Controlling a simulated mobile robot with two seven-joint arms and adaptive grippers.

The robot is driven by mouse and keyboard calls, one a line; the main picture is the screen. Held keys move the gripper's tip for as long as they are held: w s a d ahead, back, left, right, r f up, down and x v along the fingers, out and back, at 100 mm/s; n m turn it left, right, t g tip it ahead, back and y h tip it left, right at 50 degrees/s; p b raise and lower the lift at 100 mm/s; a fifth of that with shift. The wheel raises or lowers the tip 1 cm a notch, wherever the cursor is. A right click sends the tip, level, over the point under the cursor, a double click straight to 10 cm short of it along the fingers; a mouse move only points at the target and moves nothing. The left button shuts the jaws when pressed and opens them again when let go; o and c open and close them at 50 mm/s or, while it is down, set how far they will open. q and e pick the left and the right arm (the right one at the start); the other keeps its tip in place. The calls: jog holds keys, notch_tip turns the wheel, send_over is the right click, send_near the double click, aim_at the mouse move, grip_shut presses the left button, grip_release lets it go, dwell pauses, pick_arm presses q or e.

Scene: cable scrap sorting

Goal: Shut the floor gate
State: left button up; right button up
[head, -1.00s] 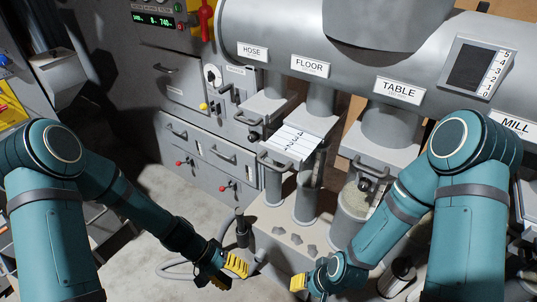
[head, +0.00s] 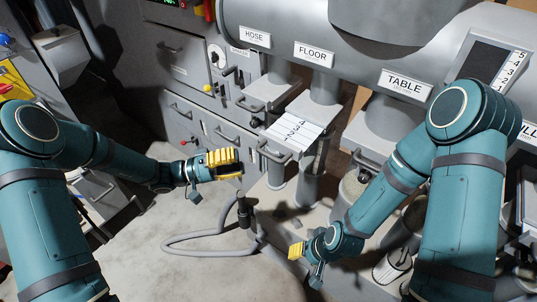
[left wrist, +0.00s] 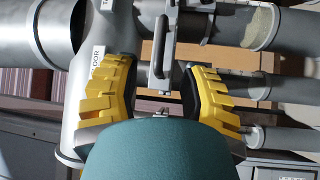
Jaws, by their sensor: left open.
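The floor gate (head: 296,127) sits on the pipe below the FLOOR label (head: 315,54). Its slide plate sticks out towards me, with numbered white marks showing on top. The gate's grey handle (head: 271,151) is at the plate's front end. My left gripper (head: 239,163) is open and empty, just left of this handle, fingers pointing right towards it. In the left wrist view, a grey bar handle (left wrist: 160,62) shows between and beyond the two yellow fingers, apart from them. My right gripper (head: 297,250) is low in front of the pipes; its opening is unclear.
The hose gate (head: 266,90) is left of the floor gate, and the table gate (head: 370,140) is right of it. A grey hose (head: 200,248) loops on the floor below my left gripper. Drawers with handles (head: 190,110) stand behind. Open floor lies at the lower left.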

aim_at(269, 154)
pick_arm(q)
jog(key=d, duration=0.2)
jog(key=w+d, duration=0.1)
jog(key=d, duration=0.2)
jog(key=d+r, duration=0.1)
jog(key=d, duration=0.2)
jog(key=shift+w+d+r, duration=0.1)
jog(key=shift+w+d, duration=0.05)
jog(key=shift+d, duration=0.1)
grip_shut()
